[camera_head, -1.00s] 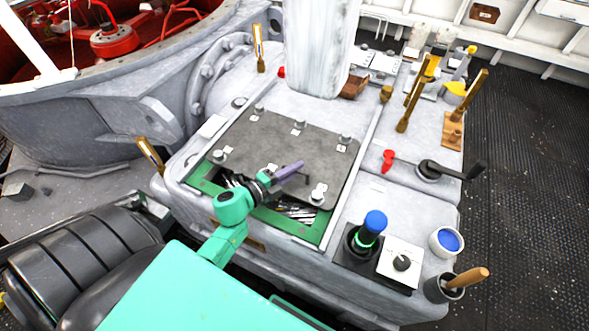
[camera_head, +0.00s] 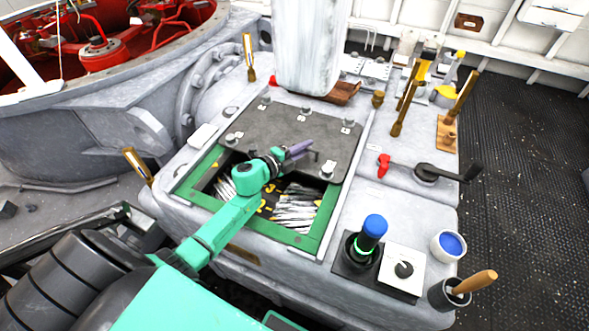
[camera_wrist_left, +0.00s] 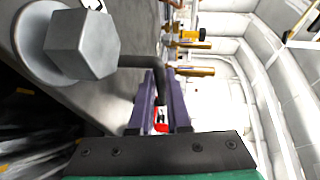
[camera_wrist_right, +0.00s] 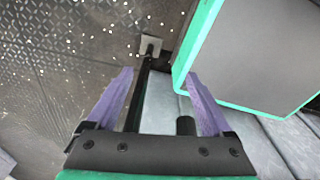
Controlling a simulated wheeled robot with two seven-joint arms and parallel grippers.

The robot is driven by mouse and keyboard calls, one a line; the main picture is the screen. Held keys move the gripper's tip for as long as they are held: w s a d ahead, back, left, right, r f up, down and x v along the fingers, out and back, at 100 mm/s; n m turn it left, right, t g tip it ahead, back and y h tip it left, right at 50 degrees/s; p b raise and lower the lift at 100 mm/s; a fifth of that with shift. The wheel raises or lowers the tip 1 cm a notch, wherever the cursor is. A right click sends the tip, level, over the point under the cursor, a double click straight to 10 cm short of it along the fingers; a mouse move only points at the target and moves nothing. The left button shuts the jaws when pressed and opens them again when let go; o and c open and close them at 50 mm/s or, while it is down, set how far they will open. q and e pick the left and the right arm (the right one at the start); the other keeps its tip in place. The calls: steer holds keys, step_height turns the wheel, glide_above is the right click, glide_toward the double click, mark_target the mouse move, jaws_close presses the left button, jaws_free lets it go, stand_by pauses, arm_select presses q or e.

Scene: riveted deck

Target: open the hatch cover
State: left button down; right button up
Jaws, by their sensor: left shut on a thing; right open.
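The hatch cover (camera_head: 290,132) is a dark grey plate with bolts at its corners. It lies flat toward the far side of the green-rimmed hatch opening (camera_head: 318,225), whose near part is uncovered. Silvery bundles and yellow marks show inside. My left gripper (camera_head: 300,149) is at the cover's near edge, its purple fingers shut on the thin dark handle (camera_head: 313,156). In the left wrist view the handle (camera_wrist_left: 138,62) runs in between the fingers, beside a large hex bolt (camera_wrist_left: 84,45). My right gripper (camera_wrist_right: 160,100) is open and empty in its wrist view, above the floor, away from the hatch.
Right of the opening stand a blue-topped joystick (camera_head: 371,232), a white knob plate (camera_head: 403,268), a blue-filled cup (camera_head: 449,243) and a pot with a wooden handle (camera_head: 468,287). A black crank (camera_head: 440,174) and brass levers (camera_head: 403,108) stand farther back. A pale column (camera_head: 312,50) rises behind the cover.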

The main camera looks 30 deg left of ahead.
mark_target(313, 133)
arm_select(q)
steer(key=w+b, duration=0.1)
steer(key=w, duration=0.2)
steer(key=w+b, duration=0.1)
steer(key=w, duration=0.2)
steer(key=shift+w+a+f+b, duration=0.1)
steer(key=shift+w+a+b, duration=0.1)
steer(key=shift+w+b, duration=0.2)
steer(key=shift+w, duration=0.45)
steer(key=c, duration=0.9)
jaws_free()
steer(key=shift+s, duration=0.15)
